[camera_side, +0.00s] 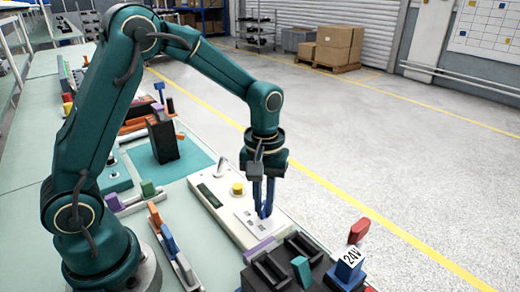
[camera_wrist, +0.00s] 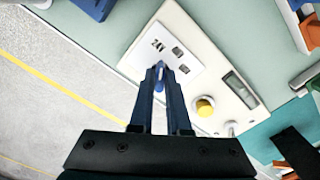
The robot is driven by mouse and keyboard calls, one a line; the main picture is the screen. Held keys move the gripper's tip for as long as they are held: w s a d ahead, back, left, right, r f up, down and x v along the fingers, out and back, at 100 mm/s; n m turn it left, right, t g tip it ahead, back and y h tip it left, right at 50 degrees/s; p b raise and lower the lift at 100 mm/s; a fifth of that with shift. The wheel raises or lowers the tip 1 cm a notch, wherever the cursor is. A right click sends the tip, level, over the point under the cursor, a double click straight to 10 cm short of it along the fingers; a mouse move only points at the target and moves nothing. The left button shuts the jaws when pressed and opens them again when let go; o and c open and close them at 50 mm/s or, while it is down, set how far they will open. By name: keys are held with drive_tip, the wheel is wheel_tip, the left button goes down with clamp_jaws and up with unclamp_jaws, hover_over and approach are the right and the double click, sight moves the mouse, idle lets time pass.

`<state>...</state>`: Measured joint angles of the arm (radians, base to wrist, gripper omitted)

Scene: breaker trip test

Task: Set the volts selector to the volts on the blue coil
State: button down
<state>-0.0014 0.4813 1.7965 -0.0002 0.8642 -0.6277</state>
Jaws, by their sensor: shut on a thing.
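The blue coil (camera_side: 350,268) stands at the lower right in the side view, with a white label reading 24V. The white test panel (camera_side: 214,214) lies beneath my gripper (camera_side: 265,212). Its selector plate (camera_wrist: 188,42) shows in the wrist view with a 24V mark and further marks too blurred to read. My gripper also shows in the wrist view (camera_wrist: 160,74), with its fingers shut on the blue volts selector (camera_wrist: 160,83). The selector's visible end lies just below the 24V mark. The fingers hide part of the selector, so its exact pointing is hard to tell.
The panel carries a yellow button (camera_side: 238,188), a dark display window (camera_side: 208,195) and a light lever (camera_side: 222,166). A dark holder (camera_side: 284,262) with a teal piece (camera_side: 301,269) stands near the blue coil. A black block (camera_side: 162,138) stands on the teal mat (camera_side: 190,158).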

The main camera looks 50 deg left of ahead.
sight(264, 205)
drive_tip(key=shift+n, duration=0.8)
drive_tip(key=c, duration=0.9)
unclamp_jaws()
drive_tip(key=shift+r, duration=2.55)
